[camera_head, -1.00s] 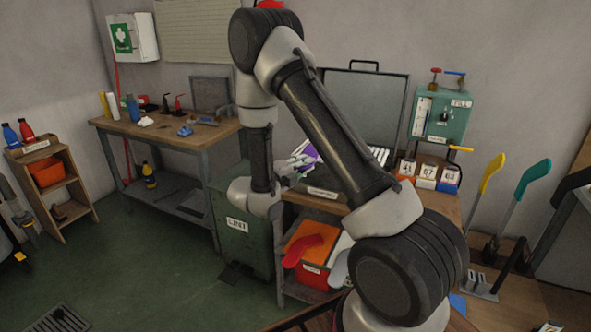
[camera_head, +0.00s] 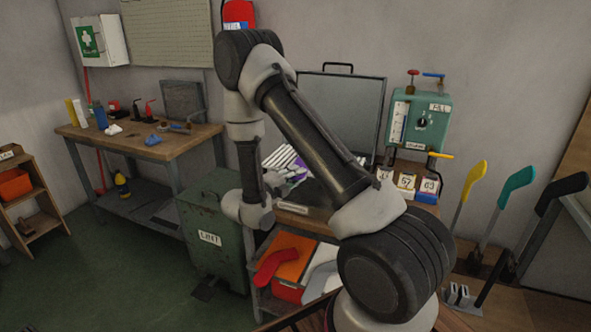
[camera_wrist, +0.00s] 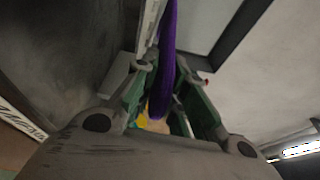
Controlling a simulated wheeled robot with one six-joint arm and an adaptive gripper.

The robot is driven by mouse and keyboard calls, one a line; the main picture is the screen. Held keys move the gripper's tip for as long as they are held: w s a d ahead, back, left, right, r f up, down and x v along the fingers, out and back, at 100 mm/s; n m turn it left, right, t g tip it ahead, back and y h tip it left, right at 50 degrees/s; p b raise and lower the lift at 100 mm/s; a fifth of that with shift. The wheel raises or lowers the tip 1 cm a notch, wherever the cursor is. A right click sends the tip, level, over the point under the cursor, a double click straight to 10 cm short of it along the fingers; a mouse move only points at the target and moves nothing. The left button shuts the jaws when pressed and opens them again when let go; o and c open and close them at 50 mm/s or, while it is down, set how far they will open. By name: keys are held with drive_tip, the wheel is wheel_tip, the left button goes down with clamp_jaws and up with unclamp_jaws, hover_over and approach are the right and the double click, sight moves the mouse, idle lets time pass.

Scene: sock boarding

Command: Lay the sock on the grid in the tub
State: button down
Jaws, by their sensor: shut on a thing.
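The purple sock (camera_wrist: 168,62) is held between the green-padded fingers of my gripper (camera_wrist: 166,78) in the wrist view and hangs as a narrow strip. In the head view only a small purple patch of the sock (camera_head: 298,176) shows beside my gripper (camera_head: 277,181), partly behind my arm. An open dark case with a raised lid (camera_head: 341,112) stands on the bench just behind; it may be the tub. White bars (camera_head: 283,156), perhaps the grid, show at its left side. My arm hides much of the case's inside, and I cannot tell whether the sock touches the bars.
A green pressure box (camera_head: 418,122) and numbered blocks (camera_head: 405,182) stand right of the case. Yellow (camera_head: 472,185), teal (camera_head: 515,186) and black foot-shaped boards stand farther right. A green lint bin (camera_head: 216,228) is at left; a red sock-shaped piece (camera_head: 283,262) lies on an orange box below.

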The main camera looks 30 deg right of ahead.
drive_tip(key=shift+f, duration=0.25)
drive_tip(key=c, duration=1.4)
unclamp_jaws()
drive_tip(key=shift+o, duration=0.5)
drive_tip(key=shift+o, duration=1.3)
drive_tip(key=shift+f, duration=0.3)
drive_tip(key=shift+f, duration=0.3)
